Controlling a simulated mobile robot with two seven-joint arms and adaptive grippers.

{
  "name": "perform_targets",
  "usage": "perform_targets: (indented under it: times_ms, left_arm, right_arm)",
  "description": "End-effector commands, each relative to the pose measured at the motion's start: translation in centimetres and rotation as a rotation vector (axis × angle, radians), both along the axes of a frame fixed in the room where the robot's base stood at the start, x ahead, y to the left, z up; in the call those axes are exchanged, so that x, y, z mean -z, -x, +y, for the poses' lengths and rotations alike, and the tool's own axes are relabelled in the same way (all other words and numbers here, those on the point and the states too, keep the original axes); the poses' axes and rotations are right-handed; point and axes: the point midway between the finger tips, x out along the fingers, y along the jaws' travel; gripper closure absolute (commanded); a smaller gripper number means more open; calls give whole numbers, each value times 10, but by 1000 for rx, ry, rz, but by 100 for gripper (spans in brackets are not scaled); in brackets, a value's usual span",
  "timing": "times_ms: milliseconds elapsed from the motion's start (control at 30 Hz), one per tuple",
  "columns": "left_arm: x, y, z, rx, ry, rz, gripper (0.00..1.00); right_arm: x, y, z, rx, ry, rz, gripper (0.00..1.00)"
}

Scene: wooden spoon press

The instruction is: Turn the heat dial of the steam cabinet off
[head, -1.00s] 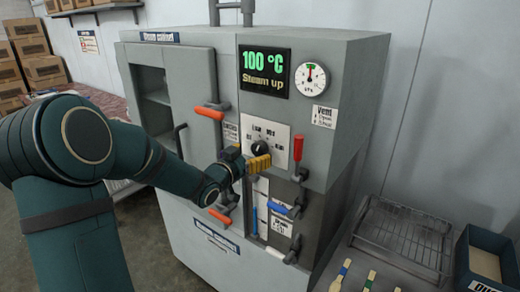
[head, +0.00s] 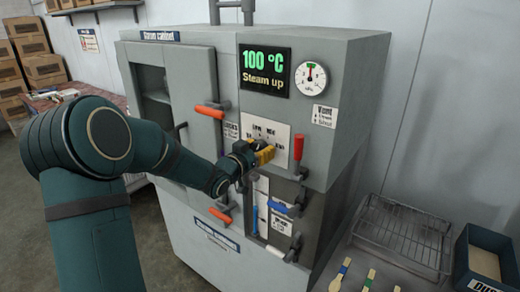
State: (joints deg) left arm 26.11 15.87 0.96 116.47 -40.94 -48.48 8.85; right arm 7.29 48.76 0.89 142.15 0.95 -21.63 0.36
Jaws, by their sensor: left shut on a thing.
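The steam cabinet (head: 345,70) stands in the middle, grey, with its display (head: 264,70) reading 100 °C and "Steam up". The heat dial's white plate (head: 258,123) is on the front below the display. My left gripper (head: 264,153), with yellow fingertips, is at this plate and shut on the heat dial. The gripper covers the dial, so its pointer and setting are hidden. My right gripper is not in view.
A red vent lever (head: 298,148) stands close right of the dial. Orange door handles (head: 211,111), a blue-handled lever (head: 280,207) and a white-handled lever (head: 276,252) stick out nearby. A wire rack (head: 405,235) and a dark bin (head: 485,262) stand at right.

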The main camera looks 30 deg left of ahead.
Motion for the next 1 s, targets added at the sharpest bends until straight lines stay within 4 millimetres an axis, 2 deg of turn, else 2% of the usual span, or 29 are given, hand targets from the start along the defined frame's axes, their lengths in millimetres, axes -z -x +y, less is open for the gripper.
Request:
perform_targets:
  times_ms: [367, 1000]
  left_arm:
    - [1, 0, 0, 1, 124, 11, 88]
    - [0, 0, -2, 0, 706, 57, 88]
  right_arm:
    - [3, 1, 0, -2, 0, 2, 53]
    - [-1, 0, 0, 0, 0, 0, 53]
